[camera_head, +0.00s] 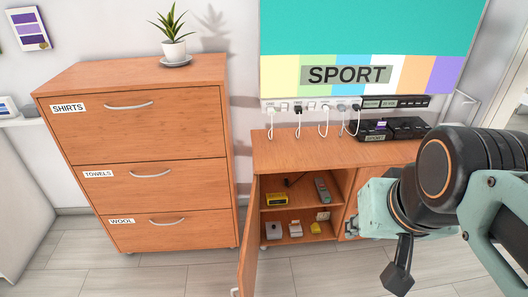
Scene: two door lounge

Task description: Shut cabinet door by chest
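The wooden cabinet (300,150) stands under the screen. Its left door (249,235), on the side by the chest, stands open and is seen nearly edge-on, pointing toward me. A pale handle (235,292) shows at its lower end, at the picture's bottom edge. The chest of drawers (150,140) stands to the left of the cabinet, with all its drawers shut. My gripper (397,278) points down at the right, in front of the cabinet's right part and apart from the open door. Only its dark end shows, so its finger opening is unclear.
Shelves behind the open door hold a yellow device (277,199), a grey remote (322,190) and several small items. Black boxes (395,128) sit on the cabinet top. A potted plant (173,38) stands on the chest. The tiled floor (180,277) in front is clear.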

